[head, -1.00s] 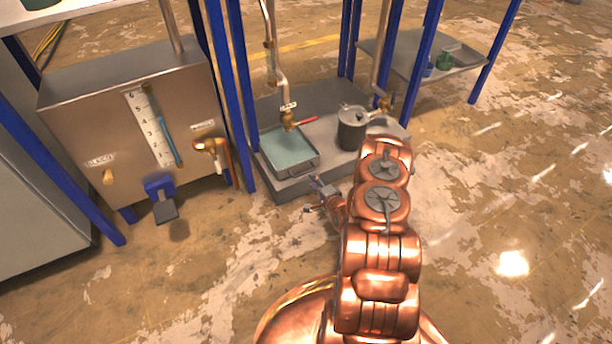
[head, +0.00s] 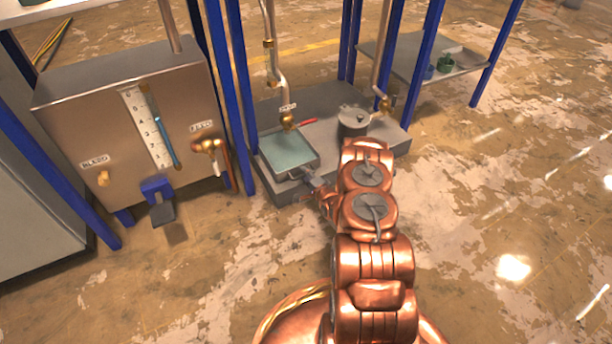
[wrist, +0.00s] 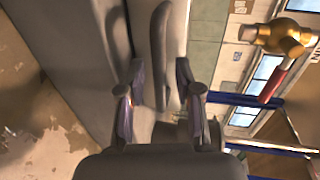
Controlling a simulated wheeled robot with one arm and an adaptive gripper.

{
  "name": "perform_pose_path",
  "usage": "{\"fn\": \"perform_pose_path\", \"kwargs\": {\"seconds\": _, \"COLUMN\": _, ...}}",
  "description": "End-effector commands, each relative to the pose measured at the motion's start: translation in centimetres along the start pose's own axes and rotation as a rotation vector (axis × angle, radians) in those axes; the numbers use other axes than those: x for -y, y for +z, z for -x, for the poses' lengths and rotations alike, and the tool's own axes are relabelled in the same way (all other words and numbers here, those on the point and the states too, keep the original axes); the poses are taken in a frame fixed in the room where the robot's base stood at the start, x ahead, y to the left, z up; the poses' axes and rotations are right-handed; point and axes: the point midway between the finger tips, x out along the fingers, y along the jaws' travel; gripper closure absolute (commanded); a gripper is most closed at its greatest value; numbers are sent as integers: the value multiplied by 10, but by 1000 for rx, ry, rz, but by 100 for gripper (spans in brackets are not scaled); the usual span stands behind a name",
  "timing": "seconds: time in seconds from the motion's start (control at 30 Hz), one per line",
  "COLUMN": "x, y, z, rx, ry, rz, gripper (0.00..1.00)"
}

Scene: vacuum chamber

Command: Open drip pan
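The drip pan (head: 284,173) is a shallow grey tray with a pale teal surface inside, on the grey base in the head view. Its handle is on the near side; in the wrist view the handle (wrist: 160,50) is a dark bar running up the picture. My gripper (head: 316,184) is at the pan's near side in the head view. In the wrist view my gripper (wrist: 160,90) has its two fingers apart, one on each side of the handle's lower part. I cannot tell whether either finger touches it.
A brass valve (head: 288,121) on a pipe hangs over the pan, with a red handle beside it. A grey lidded pot (head: 353,121) stands to the right on the base (head: 320,142). Blue posts (head: 238,100) rise left of the pan. The floor in front is clear.

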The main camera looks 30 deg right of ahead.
Motion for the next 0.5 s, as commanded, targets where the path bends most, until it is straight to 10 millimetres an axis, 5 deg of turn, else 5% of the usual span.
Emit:
{"fn": "perform_pose_path", "kwargs": {"seconds": 0.3, "x": 0, "y": 0, "z": 0, "rx": 0, "ry": 0, "rz": 0, "gripper": 100}}
{"fn": "perform_pose_path", "kwargs": {"seconds": 0.5, "x": 0, "y": 0, "z": 0, "rx": -1, "ry": 0, "rz": 0, "gripper": 100}}
